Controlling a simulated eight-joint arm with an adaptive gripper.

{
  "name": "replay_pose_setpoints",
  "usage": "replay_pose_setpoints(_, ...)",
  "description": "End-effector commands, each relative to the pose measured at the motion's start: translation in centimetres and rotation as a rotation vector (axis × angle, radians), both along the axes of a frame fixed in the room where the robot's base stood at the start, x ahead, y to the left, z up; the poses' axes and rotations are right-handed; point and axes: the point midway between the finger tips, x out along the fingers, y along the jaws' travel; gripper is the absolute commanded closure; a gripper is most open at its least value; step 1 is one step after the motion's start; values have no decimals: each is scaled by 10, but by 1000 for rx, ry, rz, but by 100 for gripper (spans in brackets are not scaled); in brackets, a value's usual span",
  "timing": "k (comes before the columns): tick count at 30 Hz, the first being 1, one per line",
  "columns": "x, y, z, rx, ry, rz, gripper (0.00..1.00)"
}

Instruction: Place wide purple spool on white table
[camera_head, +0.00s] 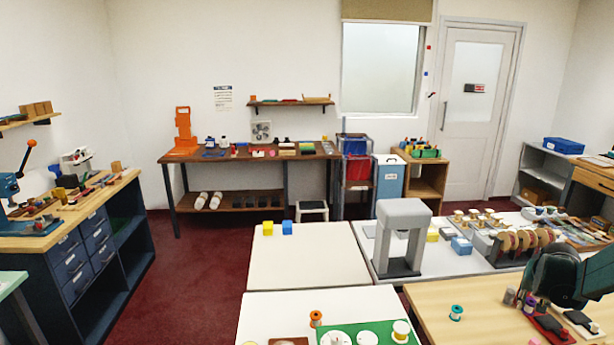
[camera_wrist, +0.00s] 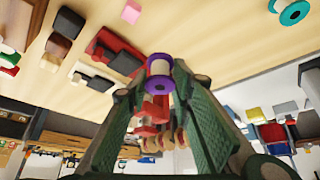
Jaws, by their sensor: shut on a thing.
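The front white table holds an orange spool (camera_head: 316,319) and a green mat (camera_head: 369,335) with white spools. A grey press (camera_head: 402,237) stands nearby. A teal spool (camera_head: 456,312) is on the wooden table.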

Motion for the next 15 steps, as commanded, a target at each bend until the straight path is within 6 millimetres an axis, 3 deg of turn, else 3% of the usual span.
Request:
replay_pose_setpoints(8, 32, 53, -3, 0, 0, 78, 86)
replay_pose_setpoints(15, 63, 114, -6, 0, 0, 164, 86)
